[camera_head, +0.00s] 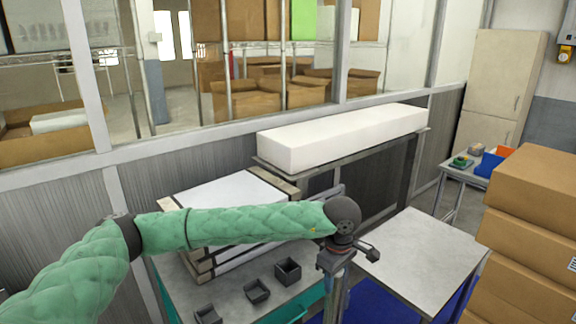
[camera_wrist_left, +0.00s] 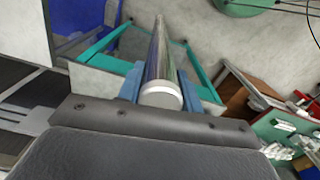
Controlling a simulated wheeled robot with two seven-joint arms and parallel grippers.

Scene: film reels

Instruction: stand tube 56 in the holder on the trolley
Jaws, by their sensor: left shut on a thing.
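My left gripper (camera_head: 342,258) is at the end of the green-sleeved arm, above the gap between the teal bench and a grey-topped table. It is shut on a shiny metal tube (camera_head: 334,293), which hangs roughly upright below it in the head view. In the left wrist view the tube (camera_wrist_left: 159,68) lies between the blue fingers (camera_wrist_left: 158,88), with its pale round end nearest the camera. No number is readable on it. The tube's lower end is not clear. I cannot pick out the holder or be sure which table is the trolley. My right gripper is not in view.
The teal bench (camera_head: 233,300) holds small dark open boxes (camera_head: 288,271) and a stack of flat boards (camera_head: 230,190). The grey-topped table (camera_head: 425,262) has a bare top. Cardboard boxes (camera_head: 535,210) are stacked at the right. A long white block (camera_head: 345,135) lies on a rack behind.

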